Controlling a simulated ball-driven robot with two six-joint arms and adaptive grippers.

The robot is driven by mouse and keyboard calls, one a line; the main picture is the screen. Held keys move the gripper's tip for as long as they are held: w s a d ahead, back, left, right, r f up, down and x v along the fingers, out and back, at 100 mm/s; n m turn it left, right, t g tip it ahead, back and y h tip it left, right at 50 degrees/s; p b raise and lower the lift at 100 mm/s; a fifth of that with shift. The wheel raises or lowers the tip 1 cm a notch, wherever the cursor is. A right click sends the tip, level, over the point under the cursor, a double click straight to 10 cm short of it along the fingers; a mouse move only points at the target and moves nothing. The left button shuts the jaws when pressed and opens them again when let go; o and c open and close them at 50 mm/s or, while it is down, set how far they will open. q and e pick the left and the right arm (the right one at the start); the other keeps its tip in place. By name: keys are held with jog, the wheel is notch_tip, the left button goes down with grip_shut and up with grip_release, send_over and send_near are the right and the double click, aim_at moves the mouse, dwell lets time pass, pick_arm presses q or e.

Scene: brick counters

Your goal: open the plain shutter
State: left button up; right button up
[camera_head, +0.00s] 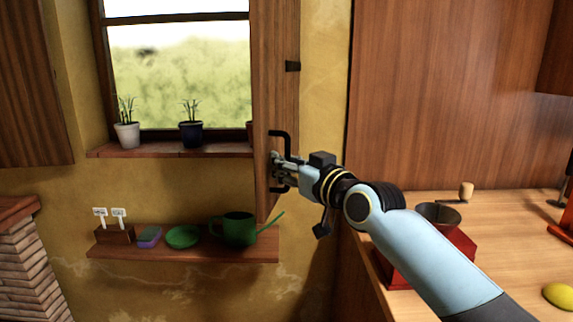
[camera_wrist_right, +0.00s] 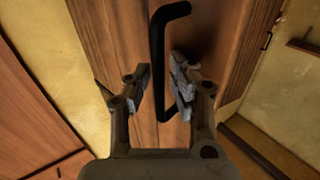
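A wooden shutter (camera_head: 265,85) stands swung out from the wall at the right side of the window, seen nearly edge-on. Its black bar handle (camera_head: 287,137) sticks out from its face; the handle also shows in the wrist view (camera_wrist_right: 159,50). My right gripper (camera_head: 277,166) is at the lower part of this handle. In the wrist view its fingers (camera_wrist_right: 160,85) are apart, one on each side of the bar, with a visible gap. Another wooden shutter (camera_head: 35,85) is at the far left. My left gripper is not in view.
Potted plants (camera_head: 127,134) stand on the window sill (camera_head: 160,151). Below, a shelf (camera_head: 190,252) holds a green watering can (camera_head: 238,230), a green dish and small items. A wooden counter (camera_head: 510,215) with a red grinder (camera_head: 450,245) lies right, under my arm.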

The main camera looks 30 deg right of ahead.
jog(key=s+d, duration=0.1)
jog(key=s, duration=1.1)
jog(key=shift+d, duration=0.35)
